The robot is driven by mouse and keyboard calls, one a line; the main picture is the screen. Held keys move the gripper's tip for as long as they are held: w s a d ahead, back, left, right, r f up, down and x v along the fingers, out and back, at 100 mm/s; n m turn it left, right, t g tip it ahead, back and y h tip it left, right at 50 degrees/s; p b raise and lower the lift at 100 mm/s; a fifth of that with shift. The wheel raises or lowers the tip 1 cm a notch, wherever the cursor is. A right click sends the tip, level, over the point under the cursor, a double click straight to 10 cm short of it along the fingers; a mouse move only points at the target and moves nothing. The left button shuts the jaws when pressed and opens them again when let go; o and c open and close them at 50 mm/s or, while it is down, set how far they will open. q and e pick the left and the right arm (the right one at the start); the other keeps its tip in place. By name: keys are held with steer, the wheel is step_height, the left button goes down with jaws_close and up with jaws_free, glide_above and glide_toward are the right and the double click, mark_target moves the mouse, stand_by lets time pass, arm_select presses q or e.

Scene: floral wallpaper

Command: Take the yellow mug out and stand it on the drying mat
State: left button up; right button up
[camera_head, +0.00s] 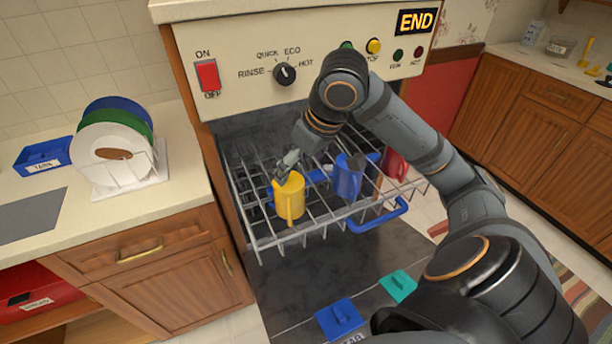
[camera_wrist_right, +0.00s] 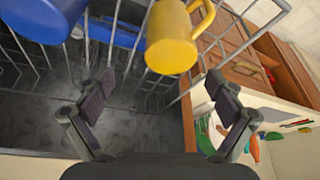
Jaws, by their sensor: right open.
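The yellow mug (camera_head: 291,200) sits in the wire rack (camera_head: 262,243) of the open dishwasher, its handle toward the front. My right gripper (camera_head: 284,168) is just above and behind it, open and empty. In the right wrist view the mug (camera_wrist_right: 172,45) shows at the top, beyond the gap between the open fingers (camera_wrist_right: 158,92), not held by them. A flat grey mat (camera_head: 30,217), probably the drying mat, lies on the left counter and is cut off by the picture edge. My left gripper is not in view.
A blue mug (camera_head: 347,180) and a red mug (camera_head: 396,166) stand to the right in the rack. The rack has a blue handle (camera_head: 380,215). On the left counter are a plate holder (camera_head: 130,185) with plates and a blue tray (camera_head: 42,156).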

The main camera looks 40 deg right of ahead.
mark_target(290, 181)
steer(key=shift+s+a+f, duration=0.1)
steer(key=shift+a+f, duration=0.05)
steer(key=shift+a, duration=0.55)
steer(key=shift+w+a+f, duration=0.15)
steer(key=shift+f, duration=0.25)
steer(key=shift+w+a+f, duration=0.1)
steer(key=shift+f, duration=0.25)
steer(key=shift+w+d+f, duration=0.1)
steer(key=shift+w+f, duration=0.25)
steer(key=shift+f, duration=0.25)
steer(key=shift+w+d+f, duration=0.1)
steer(key=shift+w+f, duration=0.2)
steer(key=shift+f, duration=0.25)
steer(key=shift+w+f, duration=0.1)
steer(key=shift+f, duration=0.15)
steer(key=shift+a+f, duration=0.1)
steer(key=shift+f, duration=0.15)
steer(key=x, duration=0.4)
steer(key=shift+w+a+f, duration=0.1)
steer(key=shift+f, duration=0.15)
steer(key=shift+c, duration=0.7)
steer(key=c, duration=1.4)
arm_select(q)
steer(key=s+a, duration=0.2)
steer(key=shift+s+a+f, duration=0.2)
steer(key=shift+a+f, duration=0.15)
arm_select(e)
steer(key=shift+o, duration=0.2)
steer(key=shift+r, duration=0.1)
